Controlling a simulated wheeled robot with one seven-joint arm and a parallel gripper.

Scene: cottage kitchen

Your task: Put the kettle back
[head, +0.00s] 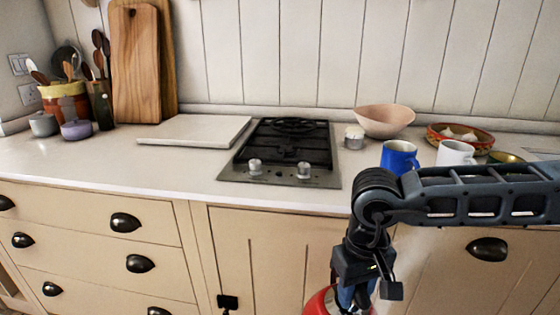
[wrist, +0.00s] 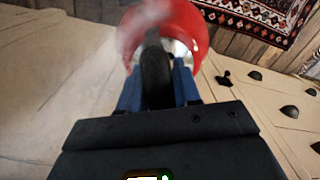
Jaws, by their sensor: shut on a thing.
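The red kettle (head: 318,303) shows in the head view at the bottom edge, low in front of the cabinet doors and mostly cut off. In the wrist view the kettle (wrist: 192,22) is at the top, with its dark handle (wrist: 154,75) between my blue fingers. My gripper (wrist: 156,88) is shut on that handle. In the head view my gripper (head: 356,294) points down, below the countertop's height and partly hidden by its own wrist. The gas hob (head: 285,150) is on the counter, with dark grates, two knobs and nothing standing on it.
A blue mug (head: 399,157), white mug (head: 455,153), pink bowl (head: 384,121) and small white-topped jar (head: 354,137) stand right of the hob. A pale board (head: 195,131) lies left of it. The front counter (head: 120,166) is bare. A patterned rug (wrist: 258,22) lies on the wood floor.

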